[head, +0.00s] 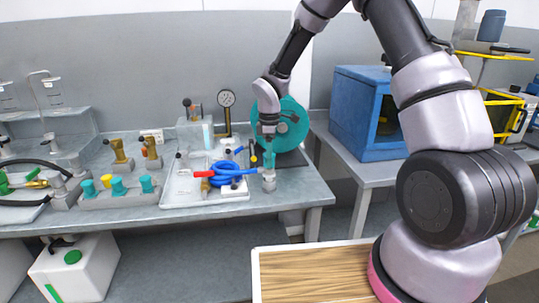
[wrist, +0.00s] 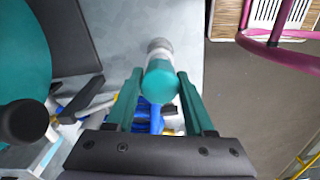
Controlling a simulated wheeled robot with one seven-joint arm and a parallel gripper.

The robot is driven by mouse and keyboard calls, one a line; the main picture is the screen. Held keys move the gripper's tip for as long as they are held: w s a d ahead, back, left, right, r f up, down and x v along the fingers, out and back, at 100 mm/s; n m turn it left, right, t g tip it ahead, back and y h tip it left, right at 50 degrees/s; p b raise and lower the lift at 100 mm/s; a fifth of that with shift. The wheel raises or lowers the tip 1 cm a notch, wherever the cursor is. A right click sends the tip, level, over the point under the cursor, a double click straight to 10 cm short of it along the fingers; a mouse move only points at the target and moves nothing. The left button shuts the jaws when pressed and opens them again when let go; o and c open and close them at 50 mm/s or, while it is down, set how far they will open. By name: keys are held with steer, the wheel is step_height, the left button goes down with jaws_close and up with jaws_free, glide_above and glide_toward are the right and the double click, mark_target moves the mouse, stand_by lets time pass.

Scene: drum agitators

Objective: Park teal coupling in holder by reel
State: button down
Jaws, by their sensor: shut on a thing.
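The teal coupling (wrist: 160,84) shows between the two teal fingers of my gripper (wrist: 160,75) in the wrist view, and the jaws are shut on it. A grey, round metal piece (wrist: 159,47) lies at its far end; I cannot tell whether that is the coupling's tip or a holder. In the head view my gripper (head: 268,153) points down over a grey upright socket (head: 269,181) near the bench's front edge. The coupling is too small to make out there. The large teal reel (head: 290,128) stands just behind; its edge shows in the wrist view (wrist: 22,60).
A coiled blue hose (head: 224,175) with a red part lies on a pale tray (head: 180,190) left of my gripper. A rack with several teal and yellow couplings (head: 105,195) stands farther left. A blue box (head: 365,110) stands on the right-hand table.

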steer(key=shift+f, duration=0.5)
steer(key=shift+f, duration=0.35)
stand_by(0.5)
steer(key=shift+c, duration=1)
jaws_free()
steer(key=shift+c, duration=0.4)
steer(key=shift+r, duration=5)
